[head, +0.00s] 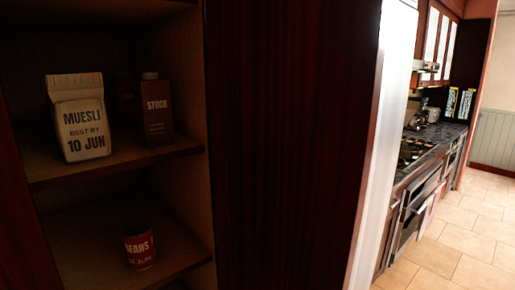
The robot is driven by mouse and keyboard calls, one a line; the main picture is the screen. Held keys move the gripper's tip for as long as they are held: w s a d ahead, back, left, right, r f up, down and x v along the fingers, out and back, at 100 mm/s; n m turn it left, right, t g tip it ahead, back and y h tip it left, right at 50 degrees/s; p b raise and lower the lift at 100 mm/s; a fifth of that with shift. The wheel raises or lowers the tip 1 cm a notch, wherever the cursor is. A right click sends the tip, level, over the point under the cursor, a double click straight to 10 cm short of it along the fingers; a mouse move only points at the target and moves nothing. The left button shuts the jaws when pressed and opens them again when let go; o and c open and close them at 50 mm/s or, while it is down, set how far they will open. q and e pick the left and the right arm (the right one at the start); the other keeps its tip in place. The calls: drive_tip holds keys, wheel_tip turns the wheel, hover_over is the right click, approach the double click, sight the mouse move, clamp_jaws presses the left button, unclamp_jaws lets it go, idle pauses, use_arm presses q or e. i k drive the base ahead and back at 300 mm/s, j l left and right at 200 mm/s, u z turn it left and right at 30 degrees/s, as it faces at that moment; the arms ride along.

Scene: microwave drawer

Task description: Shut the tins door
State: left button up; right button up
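An open cupboard with wooden shelves fills the left of the head view. A beans tin (139,247) with a red label stands upright on its lower shelf (85,240). A tall dark reddish-brown wood panel (290,140) stands just right of the opening. I cannot tell whether it is the tins door or a neighbouring front. Another dark wood panel (22,225) shows at the lower left edge, cut off by the frame; its role is also unclear. No handle shows on either panel. Neither of my grippers is in view.
A pale muesli bag (80,117) and a brown stock carton (156,110) stand on the upper shelf (115,160). A white upright panel (382,140) is right of the wood. Beyond are a dark counter (430,145), open-looking oven fronts and clear tiled floor (470,240).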

sight(295, 86)
drive_tip(key=i+l+u, duration=0.25)
drive_tip(key=l+u, duration=0.2)
drive_tip(key=i+l+u, duration=0.15)
drive_tip(key=l+u, duration=0.75)
drive_tip(key=l, duration=0.2)
drive_tip(key=l+u, duration=0.45)
drive_tip(key=l, duration=0.15)
